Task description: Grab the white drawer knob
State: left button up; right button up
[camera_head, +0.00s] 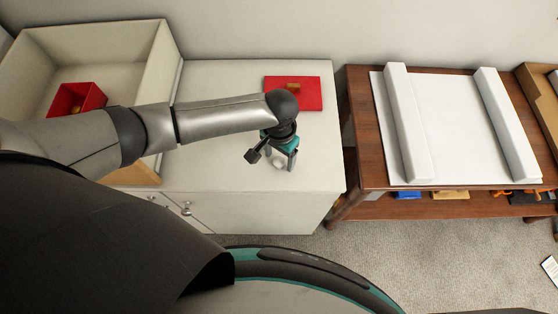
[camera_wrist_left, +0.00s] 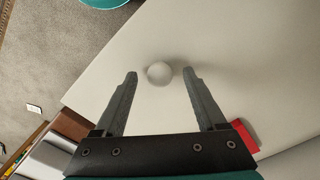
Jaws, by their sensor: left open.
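The white drawer knob (camera_head: 279,163) is a small pale round thing lying loose on the white cabinet top (camera_head: 225,165). In the left wrist view the knob (camera_wrist_left: 159,73) shows as a white ball between the tips of the two fingers, with a clear gap on each side. My left gripper (camera_head: 280,158) is open, points down and is right over the knob; its fingers (camera_wrist_left: 160,76) do not visibly touch it. In the head view the gripper partly covers the area around the knob. My right gripper is not in view.
A red lid (camera_head: 310,95) with a gold handle lies behind the gripper. A cream box (camera_head: 160,70) holding a red box (camera_head: 77,98) stands at the left. A wooden table (camera_head: 362,150) with a white padded mat (camera_head: 450,130) stands to the right. The cabinet top's front right is clear.

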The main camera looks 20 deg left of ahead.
pick_arm(q)
jog(key=shift+f, duration=0.1)
grip_shut()
dwell(0.6)
